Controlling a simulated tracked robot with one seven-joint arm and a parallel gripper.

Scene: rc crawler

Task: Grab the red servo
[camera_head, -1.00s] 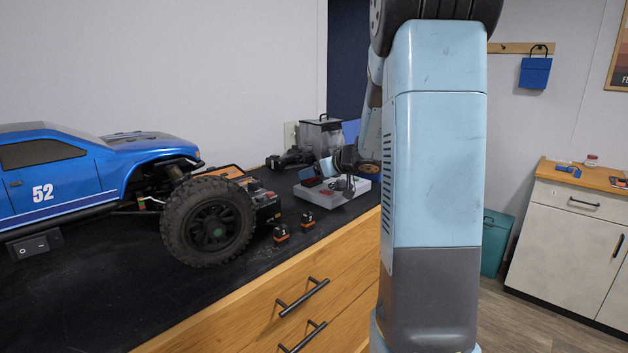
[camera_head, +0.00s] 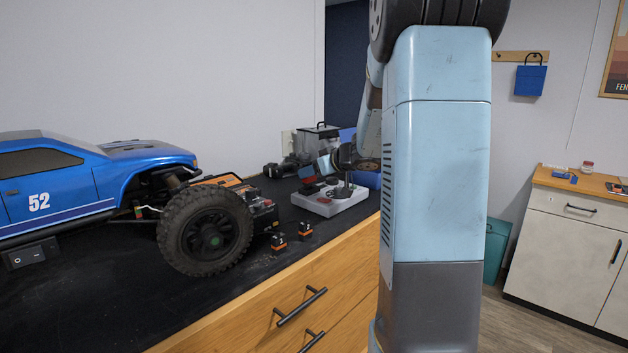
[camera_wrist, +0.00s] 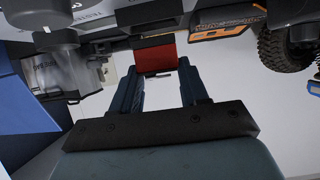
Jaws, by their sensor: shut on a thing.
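The red servo (camera_wrist: 155,57) shows in the wrist view as a red block between the tips of my gripper (camera_wrist: 157,72). The two blue-grey fingers close on it from both sides. In the head view my gripper (camera_head: 326,167) is small and far off, over the white tray (camera_head: 322,208) on the black bench. My arm hides part of that area. I cannot tell from the head view how far the servo is from the tray.
A blue truck (camera_head: 100,183) with a large black wheel (camera_head: 205,228) fills the bench's left side. Two small orange-and-black blocks, one at left (camera_head: 278,242) and one at right (camera_head: 305,230), stand near the bench edge.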

